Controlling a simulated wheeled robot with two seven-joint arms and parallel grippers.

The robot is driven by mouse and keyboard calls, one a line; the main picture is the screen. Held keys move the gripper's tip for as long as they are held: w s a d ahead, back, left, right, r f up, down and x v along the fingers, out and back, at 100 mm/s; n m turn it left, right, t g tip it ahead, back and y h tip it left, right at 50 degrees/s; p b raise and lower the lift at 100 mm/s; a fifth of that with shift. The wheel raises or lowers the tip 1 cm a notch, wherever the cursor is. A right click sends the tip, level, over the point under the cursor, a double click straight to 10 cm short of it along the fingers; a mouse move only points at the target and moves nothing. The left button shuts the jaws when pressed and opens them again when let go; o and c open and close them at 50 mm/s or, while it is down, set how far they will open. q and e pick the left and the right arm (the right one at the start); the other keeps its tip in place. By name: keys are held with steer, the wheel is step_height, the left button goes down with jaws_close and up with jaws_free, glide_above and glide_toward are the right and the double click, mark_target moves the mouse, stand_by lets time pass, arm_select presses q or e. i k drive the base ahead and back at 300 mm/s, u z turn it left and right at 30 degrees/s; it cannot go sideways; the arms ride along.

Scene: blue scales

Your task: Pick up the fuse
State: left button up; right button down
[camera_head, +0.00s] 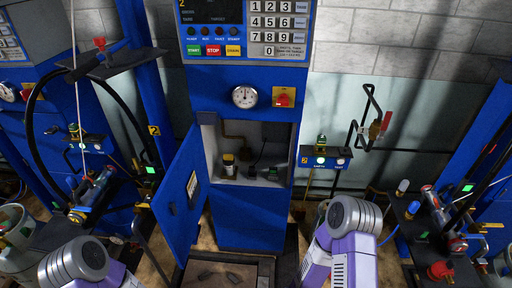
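I cannot pick out the fuse for certain; the small items here are too small to identify. The blue scale cabinet (250,215) stands in the centre with its door (180,195) swung open to the left. Inside its lit compartment (276,137) are a yellow-and-black part (229,165), a small dark part (252,172) and a brass pipe. Two small dark pieces, one on the left (205,275) and one on the right (233,277), lie on the platform in front. Purple and grey links of my two arms show at the bottom left and bottom right. Neither gripper shows.
A keypad panel (247,30), a round gauge (245,97) and a red-yellow switch (284,97) sit above the compartment. A hose stand (90,170) is at the left, and valve equipment (440,215) at the right. The open door bounds the compartment's left side.

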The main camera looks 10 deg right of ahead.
mark_target(273, 171)
steer(key=k, duration=0.5)
steer(key=u, duration=3.4)
steer(key=k, duration=1.6)
steer(key=z, duration=1.85)
steer(key=i, duration=0.5)
